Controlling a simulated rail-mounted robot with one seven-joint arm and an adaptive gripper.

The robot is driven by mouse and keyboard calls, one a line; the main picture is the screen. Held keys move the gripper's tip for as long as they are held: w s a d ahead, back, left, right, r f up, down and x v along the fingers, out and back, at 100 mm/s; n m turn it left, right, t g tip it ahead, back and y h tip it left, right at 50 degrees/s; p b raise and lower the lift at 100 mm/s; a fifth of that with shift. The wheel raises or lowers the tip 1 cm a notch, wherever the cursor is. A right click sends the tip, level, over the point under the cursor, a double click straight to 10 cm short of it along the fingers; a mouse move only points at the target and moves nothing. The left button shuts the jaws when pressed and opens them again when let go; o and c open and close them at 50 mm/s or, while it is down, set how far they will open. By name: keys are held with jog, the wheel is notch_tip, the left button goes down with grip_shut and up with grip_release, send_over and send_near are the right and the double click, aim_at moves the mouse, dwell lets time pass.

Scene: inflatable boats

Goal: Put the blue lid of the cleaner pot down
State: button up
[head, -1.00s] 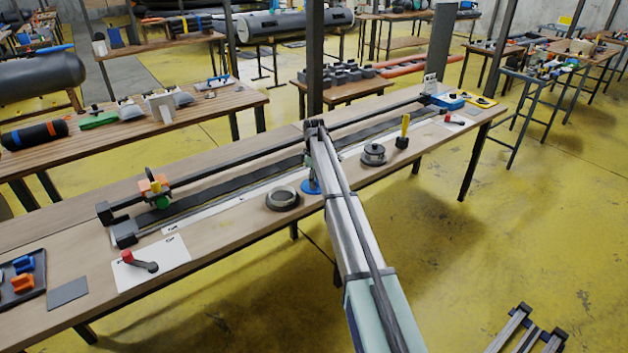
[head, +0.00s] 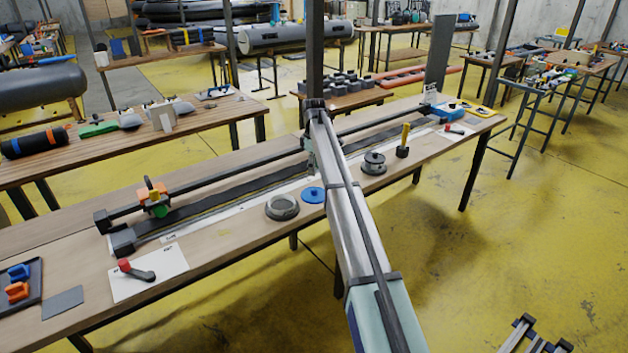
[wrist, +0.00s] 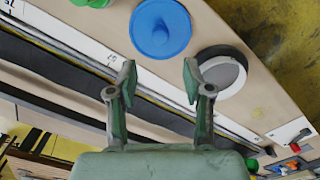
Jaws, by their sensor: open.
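The round blue lid (head: 313,195) lies flat on the near part of the wooden bench, just right of an open grey round pot (head: 282,206). In the wrist view the lid (wrist: 160,28) shows a small raised knob at its middle, and the grey pot (wrist: 222,70) is to its lower right, a little apart. My gripper (wrist: 159,78) is open and empty, its fingers spread and clear of the lid. In the head view my arm hides most of the gripper, which is above the bench beyond the lid.
A long rail (head: 225,175) and a dark strip run along the bench behind the lid. A grey pot-like piece (head: 373,162) and a yellow-handled tool (head: 403,140) stand to the right. A red-knobbed lever (head: 135,270) lies on a white sheet at left.

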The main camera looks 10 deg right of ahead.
jog(key=shift+r, duration=1.15)
jog(key=shift+s+f, duration=0.1)
jog(key=shift+m+h, duration=0.4)
jog(key=shift+h, duration=0.4)
jog(key=s+d+f+p, duration=0.1)
jog(key=s+f+p, duration=0.1)
jog(key=p, duration=0.1)
jog(key=s+f+p, duration=0.2)
jog(key=p, duration=0.2)
jog(key=s+d+f+p, duration=0.1)
jog(key=s+f+p, duration=0.1)
jog(key=p, duration=0.2)
jog(key=shift+d+f, duration=0.15)
jog(key=shift+d, duration=0.2)
jog(key=s+f+m+g+b, duration=0.1)
jog(key=s+f+m+g, duration=0.3)
jog(key=s+f, duration=2.7)
jog(key=s+a+f+m+g+b, duration=0.1)
jog(key=s+f+m+b, duration=0.1)
jog(key=s, duration=1.1)
jog(key=s+f+m+g+y+b, duration=0.1)
jog(key=s+f+m+b, duration=0.2)
jog(key=s, duration=1)
jog(key=s+a+f+m+b, duration=0.1)
jog(key=s+f+m+b, duration=0.2)
jog(key=s, duration=1.1)
notch_tip(320, 180, down, 5)
jog(key=shift+a+r+g+y+b, duration=0.1)
jog(key=shift+a+g+y+b, duration=0.25)
jog(key=shift+b, duration=0.75)
